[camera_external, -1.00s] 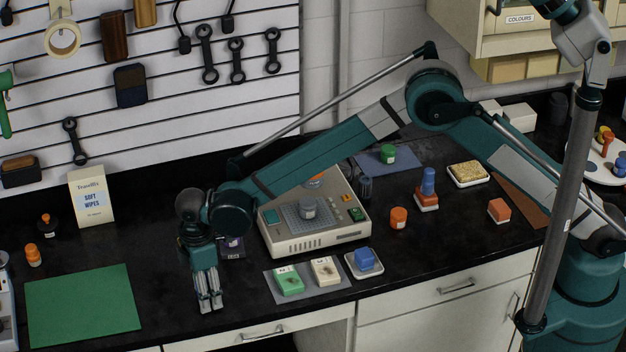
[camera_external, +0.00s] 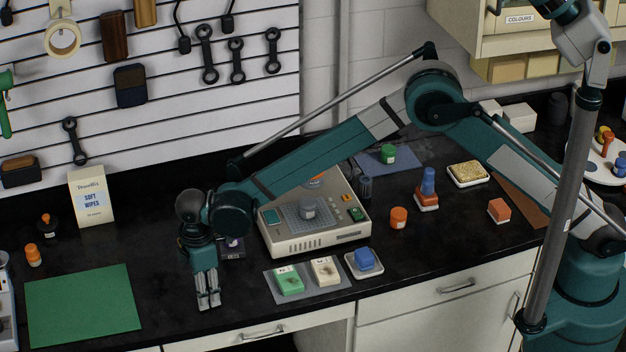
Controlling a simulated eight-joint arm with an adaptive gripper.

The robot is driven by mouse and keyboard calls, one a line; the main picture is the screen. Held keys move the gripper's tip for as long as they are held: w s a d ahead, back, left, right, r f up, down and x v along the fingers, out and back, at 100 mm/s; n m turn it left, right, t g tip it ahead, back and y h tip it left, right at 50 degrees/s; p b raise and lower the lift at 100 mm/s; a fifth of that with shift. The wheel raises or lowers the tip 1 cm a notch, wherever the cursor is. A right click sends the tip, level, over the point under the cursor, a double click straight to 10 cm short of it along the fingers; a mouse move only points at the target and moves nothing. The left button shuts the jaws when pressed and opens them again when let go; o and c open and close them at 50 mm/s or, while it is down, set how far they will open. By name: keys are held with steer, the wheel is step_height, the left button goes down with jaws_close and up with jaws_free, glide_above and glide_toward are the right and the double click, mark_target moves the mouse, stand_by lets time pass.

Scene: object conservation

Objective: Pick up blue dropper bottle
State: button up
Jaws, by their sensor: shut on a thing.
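My gripper (camera_external: 208,302) points down low over the black bench, left of the grey instrument and right of the green mat. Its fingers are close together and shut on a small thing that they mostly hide. I cannot make out its colour or shape. I cannot pick out a blue dropper bottle with certainty anywhere in view. A small dark bottle with an orange band (camera_external: 47,226) stands at the far left, away from my gripper.
The green mat (camera_external: 82,306) lies bare at the left. The grey instrument (camera_external: 318,240) stands right of my gripper. A grey mat in front holds a green block (camera_external: 289,281) and a white block (camera_external: 325,270). A blue block (camera_external: 365,259) sits on a white dish beside them.

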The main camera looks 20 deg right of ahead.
steer(key=shift+r, duration=5.05)
